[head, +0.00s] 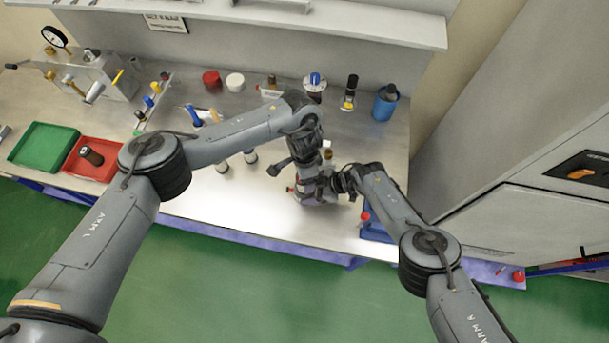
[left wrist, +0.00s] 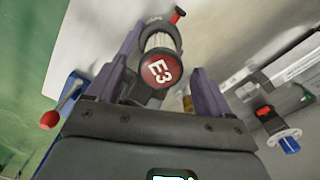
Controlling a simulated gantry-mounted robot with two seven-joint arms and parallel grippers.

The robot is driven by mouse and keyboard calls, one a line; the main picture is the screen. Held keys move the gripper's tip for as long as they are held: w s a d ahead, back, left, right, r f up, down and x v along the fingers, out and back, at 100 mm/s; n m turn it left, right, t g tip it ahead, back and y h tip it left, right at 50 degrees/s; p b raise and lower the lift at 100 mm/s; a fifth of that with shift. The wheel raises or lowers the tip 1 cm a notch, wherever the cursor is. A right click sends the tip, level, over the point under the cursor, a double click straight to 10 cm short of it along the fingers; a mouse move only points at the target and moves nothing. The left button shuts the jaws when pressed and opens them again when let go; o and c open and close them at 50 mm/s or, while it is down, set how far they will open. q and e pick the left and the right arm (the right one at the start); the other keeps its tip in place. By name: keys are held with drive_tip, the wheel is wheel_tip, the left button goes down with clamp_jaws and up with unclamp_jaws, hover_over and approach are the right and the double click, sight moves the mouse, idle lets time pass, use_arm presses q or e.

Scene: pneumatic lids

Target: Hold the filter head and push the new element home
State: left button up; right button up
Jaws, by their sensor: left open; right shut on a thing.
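The new element (left wrist: 160,68) shows in the left wrist view, with a red end cap marked E3 and a pale ribbed body. My left gripper (left wrist: 160,85) is open, one finger on each side of the element; whether they touch it is unclear. In the head view the left gripper is mostly hidden below its wrist, over the bench front. My right gripper (head: 328,184) reaches in from the right beside it. It is shut on what I take for the filter head, mostly hidden by the grippers. How deep the element sits in it I cannot tell.
A blue tray (head: 376,231) lies close right of the grippers. A blue cup (head: 385,103) and a white flanged part with a blue knob (head: 314,82) stand behind. A red tray (head: 75,160) and green tray (head: 42,146) lie far left. The cabinet (head: 540,140) bounds the right.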

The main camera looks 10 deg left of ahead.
use_arm(q)
drive_tip(key=shift+r, duration=0.15)
wheel_tip(320, 180, up, 12)
idle(0.8)
use_arm(e)
drive_tip(key=o, duration=1)
